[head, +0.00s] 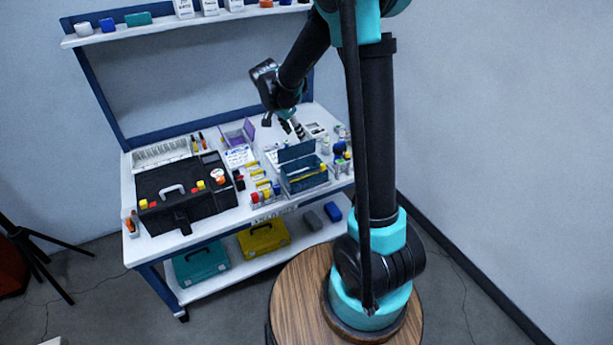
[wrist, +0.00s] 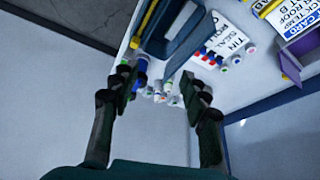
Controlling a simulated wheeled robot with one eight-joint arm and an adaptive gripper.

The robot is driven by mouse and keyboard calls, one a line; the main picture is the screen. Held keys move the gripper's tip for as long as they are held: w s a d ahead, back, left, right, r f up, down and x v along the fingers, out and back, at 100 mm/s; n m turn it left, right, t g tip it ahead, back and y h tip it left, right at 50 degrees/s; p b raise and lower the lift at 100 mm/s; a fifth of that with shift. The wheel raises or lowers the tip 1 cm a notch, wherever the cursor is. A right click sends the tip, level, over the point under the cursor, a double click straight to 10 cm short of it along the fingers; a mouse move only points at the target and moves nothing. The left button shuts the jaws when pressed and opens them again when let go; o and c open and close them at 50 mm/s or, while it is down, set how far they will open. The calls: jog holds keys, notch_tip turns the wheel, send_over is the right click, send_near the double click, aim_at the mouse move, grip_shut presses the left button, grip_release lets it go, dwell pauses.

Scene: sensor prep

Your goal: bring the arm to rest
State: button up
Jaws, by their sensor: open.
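My gripper (head: 284,124) hangs over the back right part of the white workbench in the head view, at the end of my bent arm. In the wrist view my gripper (wrist: 163,90) has its two dark fingers spread wide apart with nothing held between them. Small bottles (wrist: 160,92) show beyond and between the fingertips, lower down on the bench. The gripper appears to be above the bench items and apart from them.
A black toolbox (head: 180,196) stands at the bench's left. A blue open box (head: 303,178) and small bottles (head: 340,150) stand at its right. A purple bin (head: 237,134) sits at the back. An upper shelf (head: 160,28) overhangs. A tripod (head: 35,250) stands left.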

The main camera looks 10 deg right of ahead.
jog(key=shift+s, duration=0.1)
dwell(0.3)
jog(key=s+d+f+n+y, duration=0.1)
jog(key=s+d+n, duration=0.1)
jog(key=s, duration=0.7)
jog(key=s+d+f+n+t+y, duration=0.1)
jog(key=s+d+n, duration=0.2)
jog(key=s, duration=0.6)
jog(key=s+d+f+n+y, duration=0.1)
jog(key=s+d+n, duration=0.2)
jog(key=s, duration=0.6)
jog(key=n, duration=0.2)
jog(key=shift+d+n+t+y, duration=0.2)
jog(key=shift+n+t+y, duration=0.1)
jog(key=shift+n, duration=0.1)
jog(key=shift+o, duration=0.2)
